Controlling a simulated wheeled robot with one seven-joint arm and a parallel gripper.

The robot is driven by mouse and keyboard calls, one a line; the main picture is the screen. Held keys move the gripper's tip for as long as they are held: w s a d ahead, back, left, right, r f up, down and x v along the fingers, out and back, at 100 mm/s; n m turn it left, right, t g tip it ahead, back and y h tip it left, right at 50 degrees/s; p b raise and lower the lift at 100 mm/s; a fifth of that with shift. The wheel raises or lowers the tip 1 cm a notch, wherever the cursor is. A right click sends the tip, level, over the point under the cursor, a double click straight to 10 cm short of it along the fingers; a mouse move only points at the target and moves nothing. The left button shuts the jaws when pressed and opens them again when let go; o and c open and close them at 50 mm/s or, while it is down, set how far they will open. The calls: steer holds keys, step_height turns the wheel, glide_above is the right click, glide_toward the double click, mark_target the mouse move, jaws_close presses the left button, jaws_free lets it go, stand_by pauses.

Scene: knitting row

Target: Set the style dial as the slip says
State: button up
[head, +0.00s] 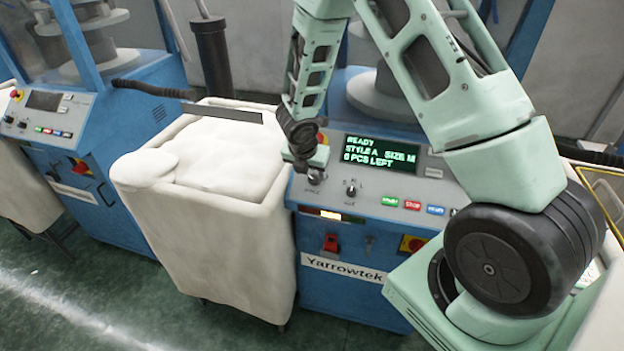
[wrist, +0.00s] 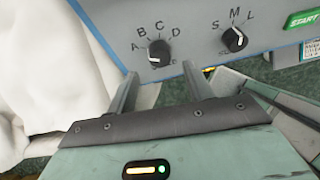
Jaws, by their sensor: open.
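The style dial (wrist: 159,53) is a dark knob with a white mark, ringed by the letters A, B, C and D. Its mark points left, roughly towards A. It also shows in the head view (head: 315,177). My gripper (wrist: 160,72) is open and empty, its two fingers apart just in front of and below the style dial. In the head view my gripper (head: 306,158) hangs just above that dial. The green display (head: 380,155) reads READY, STYLE A, SIZE M and a pieces-left line. I cannot make out a readable slip.
The size dial (wrist: 235,40), marked S, M and L, sits right of the style dial. Green, red (head: 412,205) and blue buttons are further right. A cream cloth-filled bin (head: 190,230) stands close on the left. Another blue machine (head: 60,115) is beyond it.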

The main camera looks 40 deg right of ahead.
mark_target(313, 180)
steer(key=shift+x, duration=2.15)
steer(key=c, duration=1)
steer(key=shift+o, duration=0.2)
steer(key=shift+f+b, duration=0.1)
steer(key=shift+b, duration=0.25)
